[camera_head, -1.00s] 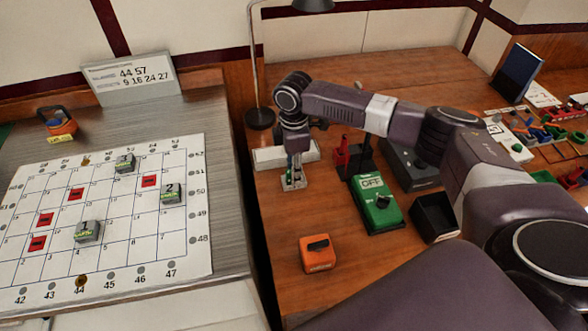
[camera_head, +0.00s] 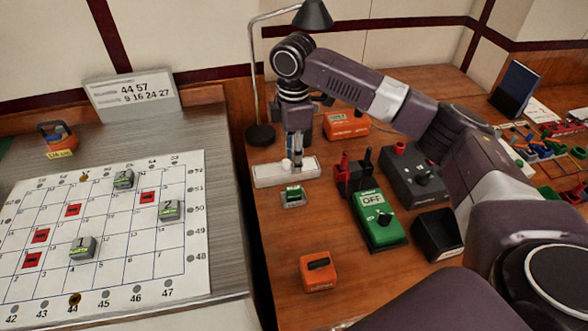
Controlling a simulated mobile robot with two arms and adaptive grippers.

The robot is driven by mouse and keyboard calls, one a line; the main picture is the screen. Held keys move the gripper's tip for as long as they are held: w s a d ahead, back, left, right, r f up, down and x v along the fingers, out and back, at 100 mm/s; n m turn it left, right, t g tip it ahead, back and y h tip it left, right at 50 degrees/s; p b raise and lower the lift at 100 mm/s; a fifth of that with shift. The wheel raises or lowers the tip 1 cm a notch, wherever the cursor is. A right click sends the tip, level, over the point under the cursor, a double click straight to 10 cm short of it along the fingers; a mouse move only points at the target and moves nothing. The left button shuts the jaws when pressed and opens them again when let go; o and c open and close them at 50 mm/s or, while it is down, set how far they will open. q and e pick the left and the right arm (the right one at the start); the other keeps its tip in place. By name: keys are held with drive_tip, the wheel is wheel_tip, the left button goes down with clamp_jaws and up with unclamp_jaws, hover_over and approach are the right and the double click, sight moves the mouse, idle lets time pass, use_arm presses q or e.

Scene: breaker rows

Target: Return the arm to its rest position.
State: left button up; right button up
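My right arm reaches in from the right over the wooden table. Its gripper (camera_head: 297,160) points down in front of the white strip (camera_head: 270,174), and its fingertips are too small to tell whether they are open or shut. A small grey block with a green label (camera_head: 293,196) sits on the table just below and in front of the gripper, apart from it. My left gripper is not in view.
A green OFF box (camera_head: 378,222), an orange block (camera_head: 318,272), a dark switch box (camera_head: 415,178) and a black open bin (camera_head: 438,235) stand near my arm. A lamp (camera_head: 262,133) stands behind. A gridded board (camera_head: 120,275) with several blocks lies left.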

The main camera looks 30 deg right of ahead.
drive_tip(key=shift+r, duration=0.35)
